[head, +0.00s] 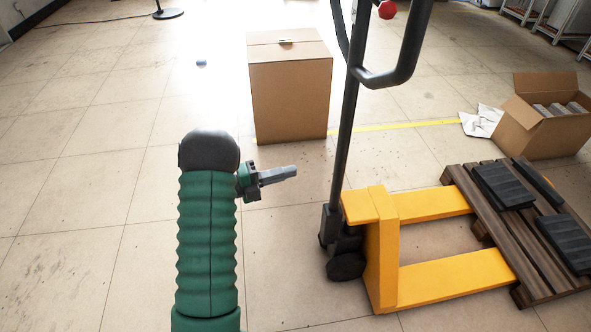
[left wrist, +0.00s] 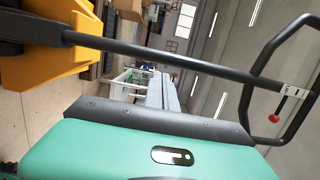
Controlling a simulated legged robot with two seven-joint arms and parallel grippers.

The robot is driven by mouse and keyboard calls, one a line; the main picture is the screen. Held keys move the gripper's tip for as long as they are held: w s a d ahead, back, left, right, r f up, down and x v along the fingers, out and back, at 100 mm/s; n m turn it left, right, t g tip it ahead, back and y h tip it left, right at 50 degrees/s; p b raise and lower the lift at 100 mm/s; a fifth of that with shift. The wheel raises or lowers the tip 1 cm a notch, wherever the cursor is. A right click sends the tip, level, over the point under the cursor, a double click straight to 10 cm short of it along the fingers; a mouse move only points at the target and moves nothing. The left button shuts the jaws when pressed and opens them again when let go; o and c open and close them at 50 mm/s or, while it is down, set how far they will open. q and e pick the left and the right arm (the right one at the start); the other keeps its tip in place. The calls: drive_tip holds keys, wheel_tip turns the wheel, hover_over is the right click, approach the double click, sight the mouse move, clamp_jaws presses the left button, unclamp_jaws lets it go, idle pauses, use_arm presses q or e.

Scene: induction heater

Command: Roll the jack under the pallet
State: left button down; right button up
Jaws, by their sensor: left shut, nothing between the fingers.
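The yellow pallet jack (head: 384,252) stands right of centre in the head view, its forks pointing right. The fork ends reach the near edge of the wooden pallet (head: 492,212); how far under they go is hidden. The jack's dark handle (head: 346,130) rises from its wheel base to a black loop with a red knob (head: 387,9). The handle also crosses the left wrist view (left wrist: 185,64), with the loop at right. My left gripper (head: 292,172) is shut and empty, left of the handle and apart from it. My right gripper is not in view.
A closed cardboard box (head: 290,95) stands behind the handle. An open box (head: 545,120) with grey items stands beyond the pallet. Dark slabs (head: 502,185) lie on the pallet. A yellow line (head: 395,125) crosses the floor. The tiled floor at left is mostly clear.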

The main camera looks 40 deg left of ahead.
sight(336, 159)
use_arm(q)
drive_tip(key=b+x, duration=0.3)
drive_tip(key=x, duration=0.8)
drive_tip(key=shift+w+f+b, duration=0.1)
drive_tip(key=shift+f+b, duration=0.05)
drive_tip(key=shift+b, duration=0.25)
drive_tip(key=shift+w+d, duration=0.15)
drive_tip(key=shift+w, duration=0.05)
